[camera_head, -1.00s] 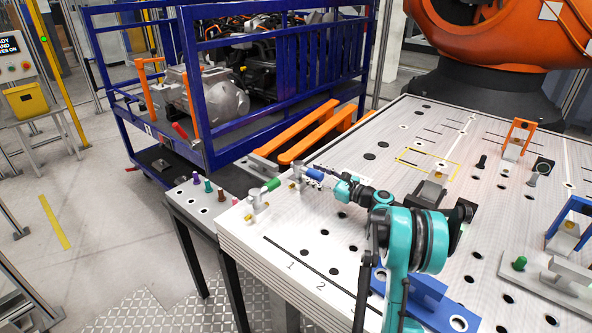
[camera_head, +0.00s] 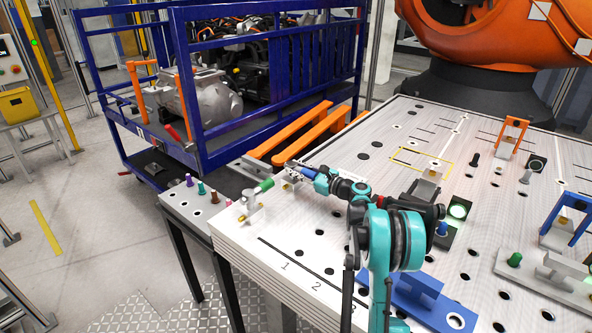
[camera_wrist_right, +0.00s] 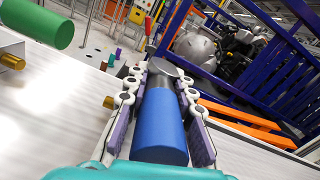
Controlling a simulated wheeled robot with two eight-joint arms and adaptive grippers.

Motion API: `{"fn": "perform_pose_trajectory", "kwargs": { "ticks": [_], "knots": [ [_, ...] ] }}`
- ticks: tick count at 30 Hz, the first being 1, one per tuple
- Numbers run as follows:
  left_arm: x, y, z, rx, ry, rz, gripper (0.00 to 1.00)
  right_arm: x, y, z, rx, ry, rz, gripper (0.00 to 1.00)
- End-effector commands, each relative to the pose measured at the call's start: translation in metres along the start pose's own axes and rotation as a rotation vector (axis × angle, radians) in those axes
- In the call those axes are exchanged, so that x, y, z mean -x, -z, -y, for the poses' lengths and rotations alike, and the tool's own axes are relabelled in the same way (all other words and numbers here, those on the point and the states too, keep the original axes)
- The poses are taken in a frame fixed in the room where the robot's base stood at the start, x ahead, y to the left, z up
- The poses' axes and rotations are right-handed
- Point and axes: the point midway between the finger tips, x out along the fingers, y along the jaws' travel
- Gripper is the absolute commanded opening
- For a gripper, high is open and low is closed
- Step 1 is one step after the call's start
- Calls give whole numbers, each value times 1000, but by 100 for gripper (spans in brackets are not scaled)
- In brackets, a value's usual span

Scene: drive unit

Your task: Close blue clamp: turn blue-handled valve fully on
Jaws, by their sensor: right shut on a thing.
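The blue-handled valve (camera_head: 292,176) stands near the table's left edge, beside a green-handled one (camera_head: 262,188). My right gripper (camera_head: 307,172) reaches it from the right and is shut on the blue handle. In the right wrist view, the blue handle (camera_wrist_right: 160,128) lies lengthwise between the two fingers. The green handle (camera_wrist_right: 38,22) is apart at upper left. A blue clamp (camera_head: 570,215) stands at the table's right side. A lamp (camera_head: 458,211) behind my right arm glows green. My left gripper is not in view.
The perforated table (camera_head: 290,240) is clear in front of the valves. Orange forks (camera_head: 290,138) and a blue cart frame (camera_head: 190,80) lie beyond its left edge. An orange clamp (camera_head: 512,130) stands further back.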

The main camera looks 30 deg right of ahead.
Motion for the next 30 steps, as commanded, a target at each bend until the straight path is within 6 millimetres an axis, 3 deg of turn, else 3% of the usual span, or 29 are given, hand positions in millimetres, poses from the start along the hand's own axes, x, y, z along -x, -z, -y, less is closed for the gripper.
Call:
{"fn": "perform_pose_trajectory", "kwargs": {
  "ticks": [12, 23, 24, 26, 27, 30],
  "knots": [
    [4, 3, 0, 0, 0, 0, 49, -1, 1, 4, 0, -229, 60, 0],
    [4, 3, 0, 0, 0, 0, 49, 0, 2, 2, 0, -262, 68, 0],
    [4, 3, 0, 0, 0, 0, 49, 0, 2, 2, 0, -262, 68, 26],
    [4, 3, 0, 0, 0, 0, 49, 0, 2, 2, 0, -262, 68, 42],
    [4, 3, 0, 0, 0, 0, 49, 0, 2, 2, 0, -261, 68, 47],
    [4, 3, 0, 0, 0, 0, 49, 0, 2, 3, 0, -260, 68, 47]
  ]
}}
